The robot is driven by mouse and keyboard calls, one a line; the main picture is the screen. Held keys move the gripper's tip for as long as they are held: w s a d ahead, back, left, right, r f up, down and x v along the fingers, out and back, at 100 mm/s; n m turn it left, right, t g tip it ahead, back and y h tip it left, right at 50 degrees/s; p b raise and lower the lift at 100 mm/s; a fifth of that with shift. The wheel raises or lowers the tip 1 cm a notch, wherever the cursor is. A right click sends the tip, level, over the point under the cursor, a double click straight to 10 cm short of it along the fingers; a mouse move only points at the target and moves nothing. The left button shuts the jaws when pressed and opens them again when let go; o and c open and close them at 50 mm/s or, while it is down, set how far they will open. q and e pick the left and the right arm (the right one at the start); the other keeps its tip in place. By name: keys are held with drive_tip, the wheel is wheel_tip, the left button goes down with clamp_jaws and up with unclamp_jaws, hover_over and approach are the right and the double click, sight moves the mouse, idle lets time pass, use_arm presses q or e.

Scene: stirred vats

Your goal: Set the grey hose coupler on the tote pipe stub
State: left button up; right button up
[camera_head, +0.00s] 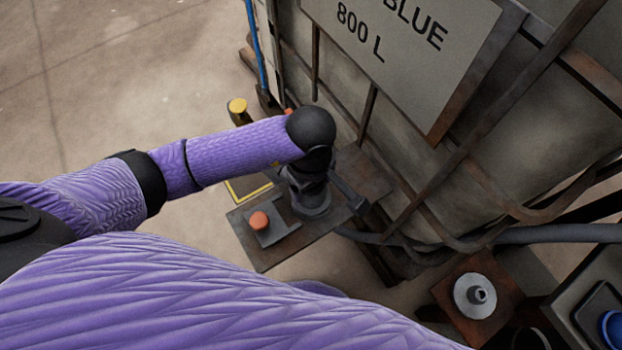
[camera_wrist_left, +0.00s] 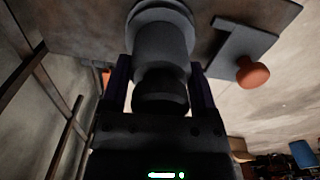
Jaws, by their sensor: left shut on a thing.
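My left gripper (camera_head: 309,184) points down over a small metal shelf beside the tote. In the left wrist view the gripper (camera_wrist_left: 160,82) is shut on the grey hose coupler (camera_wrist_left: 161,48), with one dark finger on each side of it. The coupler's wide round base (camera_head: 312,207) is at the shelf; I cannot tell whether it touches or is seated. Any pipe stub under the coupler is hidden. A grey disc with a short upright nub (camera_head: 477,294) sits on a rusty plate at the lower right. My right gripper is not in view.
The shelf (camera_head: 262,258) carries an orange-topped knob on a grey block (camera_head: 259,222). The caged tote (camera_head: 470,130), with its "BLUE 800 L" sign (camera_head: 400,45), stands close behind. A grey hose (camera_head: 560,234) runs along its foot. Concrete floor (camera_head: 110,90) is clear at the upper left.

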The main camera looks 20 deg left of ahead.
use_arm(q)
drive_tip(key=shift+f+b, duration=0.45)
drive_tip(key=shift+f, duration=0.15)
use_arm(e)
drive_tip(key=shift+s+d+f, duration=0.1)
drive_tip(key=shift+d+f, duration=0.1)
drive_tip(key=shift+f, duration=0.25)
use_arm(q)
drive_tip(key=o, duration=1.1)
wheel_tip(320, 180, up, 10)
drive_tip(key=p, duration=0.8)
drive_tip(key=shift+r+p, duration=0.4)
drive_tip(key=shift+r, duration=0.2)
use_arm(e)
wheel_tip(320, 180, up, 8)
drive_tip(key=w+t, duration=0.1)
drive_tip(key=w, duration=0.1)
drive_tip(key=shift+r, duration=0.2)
use_arm(q)
drive_tip(key=shift+f, duration=0.1)
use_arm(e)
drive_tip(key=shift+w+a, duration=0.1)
